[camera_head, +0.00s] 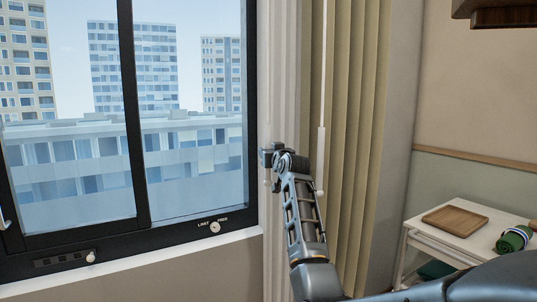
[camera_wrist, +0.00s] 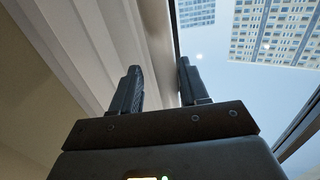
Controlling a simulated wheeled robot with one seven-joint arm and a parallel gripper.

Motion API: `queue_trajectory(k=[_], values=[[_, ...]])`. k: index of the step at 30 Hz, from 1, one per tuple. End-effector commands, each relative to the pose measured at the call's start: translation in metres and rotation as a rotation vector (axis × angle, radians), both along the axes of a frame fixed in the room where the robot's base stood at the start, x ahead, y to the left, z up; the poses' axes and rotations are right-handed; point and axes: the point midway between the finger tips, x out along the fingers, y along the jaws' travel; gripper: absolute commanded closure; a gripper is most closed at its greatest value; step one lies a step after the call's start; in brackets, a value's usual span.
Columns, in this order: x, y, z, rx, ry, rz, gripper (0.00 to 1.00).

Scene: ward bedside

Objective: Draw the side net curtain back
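The white net curtain (camera_head: 282,60) hangs in a narrow gathered bundle at the right side of the window. In the wrist view its pale folds (camera_wrist: 85,40) fill the upper left. My gripper (camera_head: 268,157) is at the window-side edge of this bundle, about level with the lower part of the glass. In the wrist view the two fingers of my gripper (camera_wrist: 158,75) stand apart, with a pale strip behind the gap. I see no cloth clearly pinched between them. Whether the fingers touch the curtain cannot be told.
A dark-framed window (camera_head: 130,120) fills the left. A heavier beige curtain (camera_head: 352,110) hangs right of the net, with a white pull wand (camera_head: 321,150) in front. At the lower right, a white bedside table (camera_head: 428,238) bears a wooden tray (camera_head: 456,219) and a green rolled item (camera_head: 513,239).

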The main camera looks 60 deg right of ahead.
Motion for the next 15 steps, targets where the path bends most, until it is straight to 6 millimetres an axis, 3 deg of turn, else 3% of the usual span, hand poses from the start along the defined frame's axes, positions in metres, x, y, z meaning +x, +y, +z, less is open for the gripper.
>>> queue_trajectory(k=[8, 15], values=[[-0.002, 0.006, -0.001, 0.000, 0.000, 0.004, 0.56], [-0.025, 0.030, -0.002, -0.001, 0.000, 0.002, 0.56]])
